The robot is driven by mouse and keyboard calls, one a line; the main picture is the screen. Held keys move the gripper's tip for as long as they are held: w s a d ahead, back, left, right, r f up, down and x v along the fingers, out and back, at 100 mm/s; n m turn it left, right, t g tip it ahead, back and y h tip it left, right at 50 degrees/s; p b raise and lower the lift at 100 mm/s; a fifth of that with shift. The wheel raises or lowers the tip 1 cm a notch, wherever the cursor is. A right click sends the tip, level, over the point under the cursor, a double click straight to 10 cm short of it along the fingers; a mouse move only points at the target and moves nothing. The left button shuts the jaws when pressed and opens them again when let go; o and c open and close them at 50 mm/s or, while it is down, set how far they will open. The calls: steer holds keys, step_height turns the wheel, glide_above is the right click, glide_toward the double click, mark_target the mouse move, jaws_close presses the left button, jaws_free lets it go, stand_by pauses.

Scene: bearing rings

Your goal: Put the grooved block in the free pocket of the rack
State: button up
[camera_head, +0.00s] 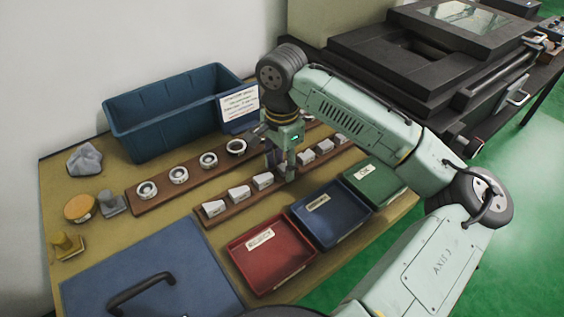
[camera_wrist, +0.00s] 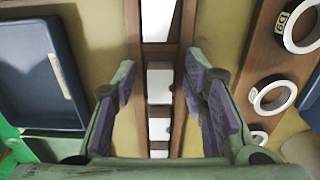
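The front rack (camera_head: 228,213) is a narrow brown strip holding several pale blocks, such as one at its near-left end (camera_head: 214,208). In the wrist view the rack (camera_wrist: 186,30) runs between my fingers, with a pale block (camera_wrist: 159,86) between them. My gripper (camera_head: 280,174) points down at the middle of this rack; in the wrist view its purple-padded fingers (camera_wrist: 160,84) are spread, with gaps to the block on both sides. I cannot tell which block is grooved. My gripper hides part of the rack, and no free pocket is clear.
A second brown strip (camera_head: 162,200) behind holds several rings (camera_head: 178,174). Red (camera_head: 270,280), blue (camera_head: 331,240) and green (camera_head: 374,202) trays stand in front. A blue bin (camera_head: 150,145) is behind. A small grey block (camera_head: 112,204) and an orange disc (camera_head: 79,207) are left.

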mark_target(282, 168)
step_height(282, 168, up, 12)
steer(key=shift+r, duration=0.2)
stand_by(0.4)
steer(key=shift+s+f, duration=0.1)
stand_by(0.4)
